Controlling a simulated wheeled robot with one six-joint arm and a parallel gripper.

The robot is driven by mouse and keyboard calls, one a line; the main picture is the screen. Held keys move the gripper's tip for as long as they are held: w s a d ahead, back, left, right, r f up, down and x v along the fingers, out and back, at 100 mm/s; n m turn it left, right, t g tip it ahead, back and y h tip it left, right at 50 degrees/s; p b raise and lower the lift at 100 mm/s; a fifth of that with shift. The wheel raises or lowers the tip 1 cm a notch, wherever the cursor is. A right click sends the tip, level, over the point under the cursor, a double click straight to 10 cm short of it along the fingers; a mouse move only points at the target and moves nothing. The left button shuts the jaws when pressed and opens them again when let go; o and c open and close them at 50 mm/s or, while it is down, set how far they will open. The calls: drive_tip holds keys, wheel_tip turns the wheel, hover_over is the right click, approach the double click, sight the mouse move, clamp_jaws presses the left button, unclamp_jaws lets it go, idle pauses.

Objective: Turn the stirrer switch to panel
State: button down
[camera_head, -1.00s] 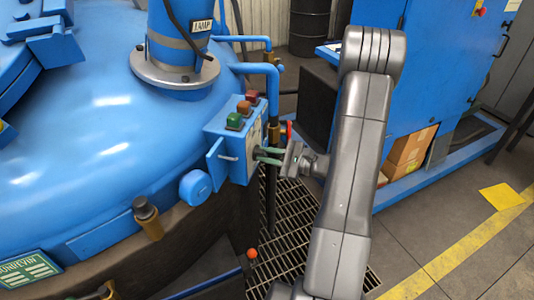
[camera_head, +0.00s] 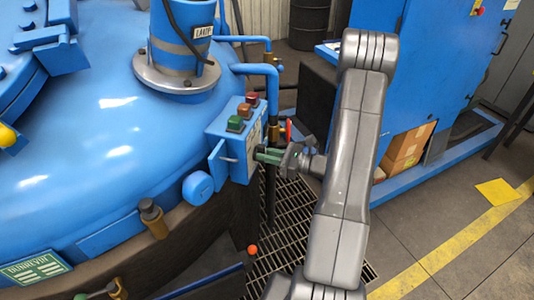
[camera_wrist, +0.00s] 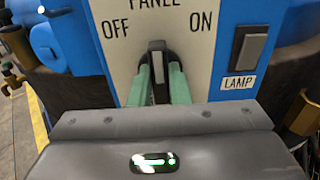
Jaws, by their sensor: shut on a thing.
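The stirrer switch is a black knob (camera_wrist: 156,48) with a pale pointer line, on a white plate (camera_wrist: 120,55) in the wrist view. The plate reads OFF at left, PANEL at top, partly cut off, and ON at right. The pointer stands nearly upright, towards PANEL. My gripper (camera_wrist: 158,72) is shut on the knob, with one green finger on each side. In the head view my gripper (camera_head: 259,155) reaches from the right to the side face of the blue control box (camera_head: 226,152); the knob itself is hidden there.
A lamp rocker switch (camera_wrist: 246,48) sits right of the plate. Red, brown and green buttons (camera_head: 236,123) top the box. A blue pipe (camera_head: 272,90) and a red-handled valve (camera_head: 289,130) are close to my gripper. The blue furnace lid (camera_head: 90,130) fills the left.

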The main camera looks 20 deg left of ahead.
idle(0.4)
drive_tip(key=c, duration=1.4)
unclamp_jaws()
drive_tip(key=shift+o, duration=0.2)
drive_tip(key=w+d+b, duration=0.1)
drive_tip(key=d, duration=1.2)
drive_tip(key=shift+w+d+b, duration=0.15)
drive_tip(key=shift+d+b, duration=0.25)
drive_tip(key=shift+a, duration=0.1)
drive_tip(key=s+a+p, duration=0.1)
drive_tip(key=a, duration=1.2)
drive_tip(key=shift+s+a+p, duration=0.15)
drive_tip(key=shift+a+p, duration=0.15)
drive_tip(key=shift+p, duration=0.05)
drive_tip(key=shift+d, duration=0.1)
